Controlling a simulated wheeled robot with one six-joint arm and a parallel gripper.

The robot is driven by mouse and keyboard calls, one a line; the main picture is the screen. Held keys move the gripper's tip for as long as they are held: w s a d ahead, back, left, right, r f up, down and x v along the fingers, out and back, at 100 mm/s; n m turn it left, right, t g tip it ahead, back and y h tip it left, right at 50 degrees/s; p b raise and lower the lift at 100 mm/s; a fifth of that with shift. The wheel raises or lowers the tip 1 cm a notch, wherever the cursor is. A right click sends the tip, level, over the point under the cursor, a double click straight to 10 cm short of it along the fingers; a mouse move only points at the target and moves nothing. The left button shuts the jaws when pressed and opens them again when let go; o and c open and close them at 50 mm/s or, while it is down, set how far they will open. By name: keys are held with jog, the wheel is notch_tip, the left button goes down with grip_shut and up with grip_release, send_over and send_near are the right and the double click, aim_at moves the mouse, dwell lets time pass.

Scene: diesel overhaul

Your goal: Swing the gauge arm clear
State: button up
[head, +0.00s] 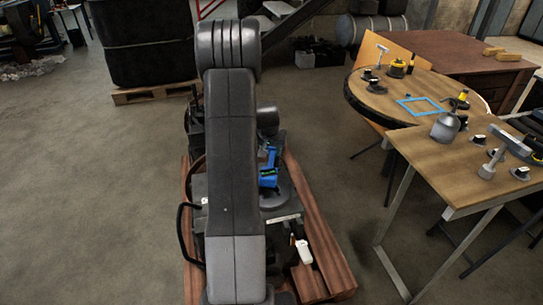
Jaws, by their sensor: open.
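A dark machine (278,200), which looks like the diesel, stands on reddish wooden beams in the middle, largely hidden behind my own grey arm. A small bright blue part (268,178) shows on it just right of my arm, with a rounded grey piece above it. I cannot tell whether the blue part belongs to the gauge arm, and I cannot pick out the gauge arm elsewhere. My gripper cannot be made out; my arm's own links cover that area.
A black tank (140,45) stands on a pallet at back left. The left floor is clear.

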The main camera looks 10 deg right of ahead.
aim_at(272, 157)
jog(key=shift+x, duration=2.7)
grip_shut()
